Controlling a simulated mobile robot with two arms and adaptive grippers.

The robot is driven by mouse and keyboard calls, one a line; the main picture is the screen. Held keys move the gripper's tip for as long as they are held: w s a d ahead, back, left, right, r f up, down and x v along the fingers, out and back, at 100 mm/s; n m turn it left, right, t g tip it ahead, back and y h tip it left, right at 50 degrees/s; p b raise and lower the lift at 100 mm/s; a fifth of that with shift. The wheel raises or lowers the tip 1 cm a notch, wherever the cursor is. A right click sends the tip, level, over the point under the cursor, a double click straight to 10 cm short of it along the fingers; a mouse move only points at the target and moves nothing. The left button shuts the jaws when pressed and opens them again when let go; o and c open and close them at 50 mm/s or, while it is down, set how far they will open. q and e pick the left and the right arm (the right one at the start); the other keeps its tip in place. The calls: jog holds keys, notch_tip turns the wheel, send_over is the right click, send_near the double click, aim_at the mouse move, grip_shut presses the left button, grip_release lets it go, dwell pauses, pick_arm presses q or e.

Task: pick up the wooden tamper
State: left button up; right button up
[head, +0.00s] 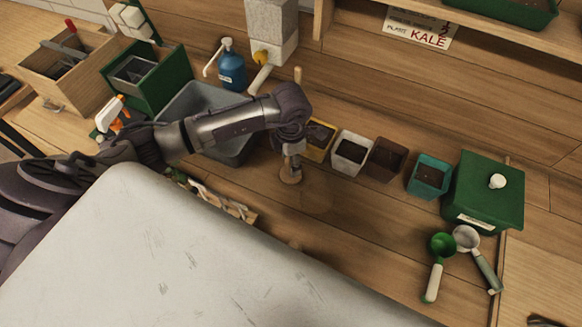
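The wooden tamper (291,176) stands on the wooden bench near the middle of the head view. Its round wooden base shows below my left gripper (292,150), and its upper part is hidden behind the gripper. My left gripper points down right over the tamper, with its fingertips at or very near it. The fingers are small and partly hidden, so I cannot tell whether they are closed on it. My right gripper is not in view.
A yellow pot (320,134), white pot (351,154), brown pot (386,158) and teal pot (428,178) stand right of the gripper. A grey tub (236,148) is at left. A green lidded box (484,192) and two scoops, one green (441,244), lie farther right.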

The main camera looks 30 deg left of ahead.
pick_arm(q)
grip_shut()
jog(key=shift+r, duration=0.1)
jog(key=shift+r+b, duration=0.35)
jog(key=shift+r, duration=0.1)
notch_tip(320, 180, up, 2)
jog(key=shift+w+r+b, duration=0.15)
jog(key=shift+r+b, duration=0.05)
jog(key=shift+b, duration=0.45)
jog(key=w+d+r+b, duration=0.1)
jog(key=d+r+b, duration=0.3)
jog(key=d+r, duration=0.3)
jog(key=d, duration=0.4)
jog(key=shift+w+d+r, duration=0.2)
jog(key=shift+d+r, duration=0.05)
jog(key=shift+r, duration=0.05)
